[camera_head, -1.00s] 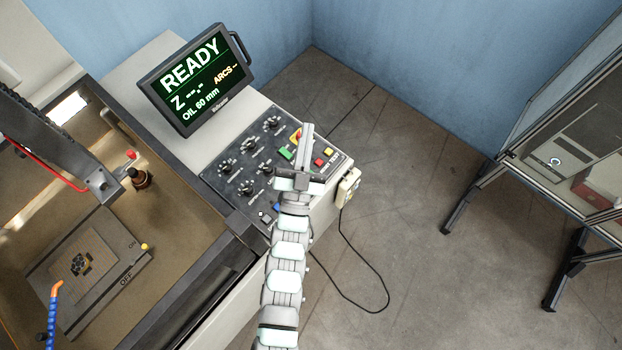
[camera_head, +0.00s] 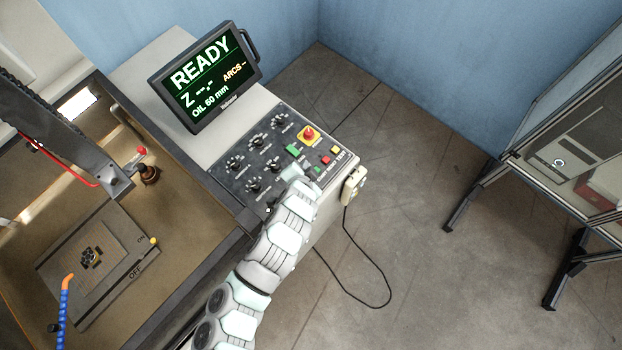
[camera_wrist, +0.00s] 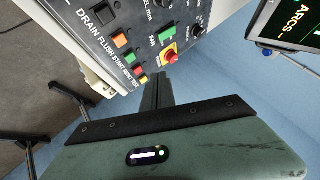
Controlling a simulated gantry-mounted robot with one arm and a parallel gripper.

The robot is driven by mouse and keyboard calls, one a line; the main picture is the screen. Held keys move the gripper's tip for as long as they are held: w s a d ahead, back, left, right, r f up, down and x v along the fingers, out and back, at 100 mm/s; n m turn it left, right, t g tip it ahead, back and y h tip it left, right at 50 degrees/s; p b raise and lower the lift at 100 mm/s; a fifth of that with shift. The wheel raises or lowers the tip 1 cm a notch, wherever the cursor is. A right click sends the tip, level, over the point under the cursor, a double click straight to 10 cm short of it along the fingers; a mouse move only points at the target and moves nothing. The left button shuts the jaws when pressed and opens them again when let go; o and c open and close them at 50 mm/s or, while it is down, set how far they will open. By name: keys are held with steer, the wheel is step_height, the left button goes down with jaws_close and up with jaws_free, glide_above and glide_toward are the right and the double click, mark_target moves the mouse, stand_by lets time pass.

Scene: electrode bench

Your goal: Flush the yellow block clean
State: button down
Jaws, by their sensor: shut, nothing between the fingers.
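My gripper (camera_wrist: 159,88) shows in the wrist view with its narrow fingers shut and empty, pointing at the control panel (camera_wrist: 150,25). In the head view my arm reaches over the panel (camera_head: 262,198) and hides its front part; the fingers are not clear there. I cannot tell whether the fingers touch the panel. No block shows clear yellow; a dark, speckled piece (camera_head: 91,258) sits on the plate (camera_head: 120,285) in the tank.
A red emergency stop (camera_head: 308,134) on a yellow base stands up from the panel near my arm. The monitor (camera_head: 206,78) reads READY and OIL 60 mm. A blue hose with an orange tip (camera_head: 67,283) rises in the tank.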

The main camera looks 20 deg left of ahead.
steer(key=shift+f, duration=0.15)
step_height(320, 180, down, 9)
steer(key=b, duration=0.6)
steer(key=shift+r+b, duration=0.2)
steer(key=shift+b, duration=0.2)
stand_by(1.7)
steer(key=shift+f, duration=0.4)
steer(key=shift+f+b, duration=0.45)
steer(key=shift+b, duration=0.05)
stand_by(0.5)
steer(key=shift+r, duration=0.1)
steer(key=shift+r+p, duration=0.75)
